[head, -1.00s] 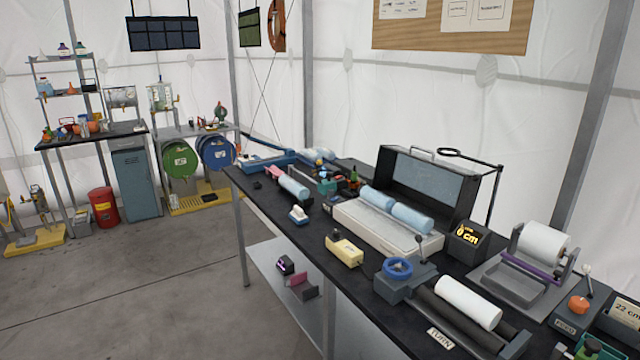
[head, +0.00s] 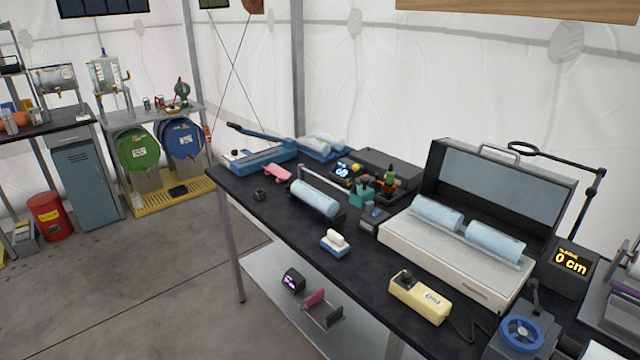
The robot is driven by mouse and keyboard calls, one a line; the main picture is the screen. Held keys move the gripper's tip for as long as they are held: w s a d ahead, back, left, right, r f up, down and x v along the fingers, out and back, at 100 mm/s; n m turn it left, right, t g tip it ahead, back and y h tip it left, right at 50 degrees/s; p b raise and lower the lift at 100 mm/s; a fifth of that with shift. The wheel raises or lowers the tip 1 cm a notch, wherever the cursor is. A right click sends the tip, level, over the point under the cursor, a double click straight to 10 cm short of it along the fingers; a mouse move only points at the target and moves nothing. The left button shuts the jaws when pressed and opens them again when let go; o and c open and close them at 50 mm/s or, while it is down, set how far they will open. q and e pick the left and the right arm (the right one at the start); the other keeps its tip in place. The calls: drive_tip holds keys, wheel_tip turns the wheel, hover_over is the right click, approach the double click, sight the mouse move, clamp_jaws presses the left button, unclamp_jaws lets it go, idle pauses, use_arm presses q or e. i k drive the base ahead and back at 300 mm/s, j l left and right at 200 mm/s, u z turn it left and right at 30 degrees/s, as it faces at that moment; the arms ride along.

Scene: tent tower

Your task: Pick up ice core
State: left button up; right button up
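Light blue cylinders that look like ice cores lie on the black workbench (head: 275,222). One ice core (head: 315,198) lies in a dark cradle near the bench's middle. Two more, a left one (head: 437,213) and a right one (head: 495,244), lie end to end in an open case with a white base (head: 450,270) and a dark raised lid. I cannot tell which core the task names. Neither of my grippers is in the head view.
A blue-and-white brush (head: 336,243), a yellow box (head: 420,298) and a blue handwheel (head: 521,334) line the bench's front side. A 0 cm display (head: 569,262) stands right of the case. The floor (head: 130,290) at left is open.

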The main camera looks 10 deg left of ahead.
sight(327, 206)
drive_tip(key=i+j+z, duration=0.1)
drive_tip(key=j, duration=0.2)
drive_tip(key=i+j+z, duration=0.1)
drive_tip(key=i+j, duration=0.15)
drive_tip(key=i+j+z, duration=0.1)
drive_tip(key=j, duration=0.35)
drive_tip(key=i+j+z, duration=0.1)
drive_tip(key=j, duration=0.25)
drive_tip(key=i+j+z, duration=0.1)
drive_tip(key=j, duration=0.25)
drive_tip(key=i+j+z, duration=0.1)
drive_tip(key=j, duration=0.3)
drive_tip(key=i, duration=0.1)
